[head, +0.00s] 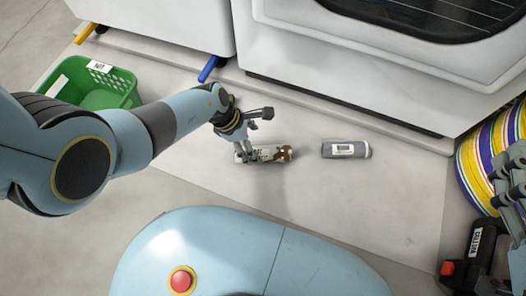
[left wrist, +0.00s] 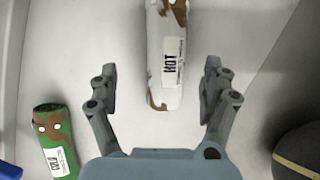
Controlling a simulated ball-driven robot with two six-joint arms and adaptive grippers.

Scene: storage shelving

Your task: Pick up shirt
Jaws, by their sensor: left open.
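A white and brown roll (head: 270,153), possibly the rolled shirt, lies on the pale floor mat and bears a label reading HOT. It also shows in the left wrist view (left wrist: 167,60), in line with the gap between my fingers. A grey roll (head: 346,149) with a label lies to its right. A green and brown roll (left wrist: 57,140) lies at lower left in the left wrist view, its label seeming to read COLD. My left gripper (head: 256,136) is open and empty above the white and brown roll, partly covering it. My right gripper (head: 511,185) is at the right edge, partly cut off.
A green basket (head: 104,90) with a tag stands at left, partly behind my arm. White appliances (head: 330,62) line the back. A striped round thing (head: 474,168) and a black and red tool (head: 478,245) are at right. The mat's middle right is clear.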

